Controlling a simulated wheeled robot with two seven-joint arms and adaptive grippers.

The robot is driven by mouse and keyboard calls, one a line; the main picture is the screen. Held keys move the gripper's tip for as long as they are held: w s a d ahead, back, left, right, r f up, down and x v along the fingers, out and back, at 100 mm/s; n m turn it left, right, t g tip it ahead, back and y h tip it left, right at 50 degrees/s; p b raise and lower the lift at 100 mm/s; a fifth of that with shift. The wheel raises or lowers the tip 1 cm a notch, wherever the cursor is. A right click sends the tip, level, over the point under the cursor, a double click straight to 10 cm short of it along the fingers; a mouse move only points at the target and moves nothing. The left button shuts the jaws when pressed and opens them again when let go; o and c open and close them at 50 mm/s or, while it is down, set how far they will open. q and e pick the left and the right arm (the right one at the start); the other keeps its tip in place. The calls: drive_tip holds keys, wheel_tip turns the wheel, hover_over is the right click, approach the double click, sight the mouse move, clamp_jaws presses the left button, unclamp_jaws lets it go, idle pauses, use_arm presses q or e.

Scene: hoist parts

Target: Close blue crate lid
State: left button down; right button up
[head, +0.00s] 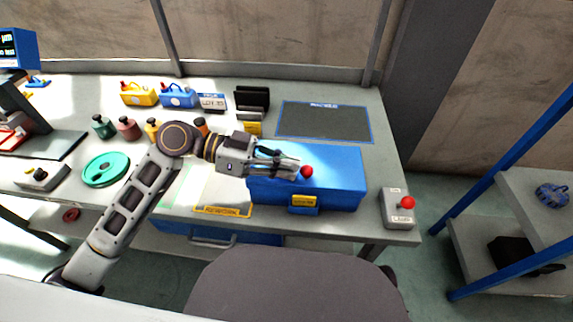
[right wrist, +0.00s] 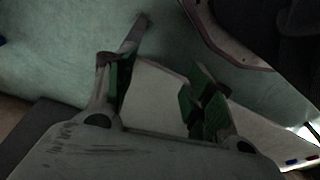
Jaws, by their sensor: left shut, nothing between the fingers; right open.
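The blue crate (head: 340,178) stands at the right part of the workbench, with a yellow latch (head: 303,202) on its front. Its lid (head: 335,160) lies flat over the top and looks closed. My right gripper (right wrist: 158,95) shows only in the right wrist view, open and empty over the green floor.
A grey box with a red button (head: 398,208) stands right of the crate. A dark mat (head: 325,122) lies behind it. Yellow and blue carriers, small bottles and a green ring (head: 106,169) are at left. A chair (head: 295,285) stands in front of the bench.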

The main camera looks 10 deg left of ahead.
use_arm(q)
drive_tip(key=shift+s+f, duration=0.2)
drive_tip(key=shift+f, duration=0.15)
use_arm(e)
drive_tip(key=shift+s+a+r, duration=0.1)
drive_tip(key=shift+s+r, duration=0.15)
drive_tip(key=shift+r, duration=0.25)
use_arm(q)
drive_tip(key=shift+b, duration=0.3)
use_arm(e)
drive_tip(key=shift+r, duration=0.1)
drive_tip(key=shift+w+a+r, duration=0.1)
drive_tip(key=shift+r, duration=0.2)
use_arm(q)
drive_tip(key=shift+r, duration=0.1)
use_arm(e)
drive_tip(key=shift+f, duration=0.15)
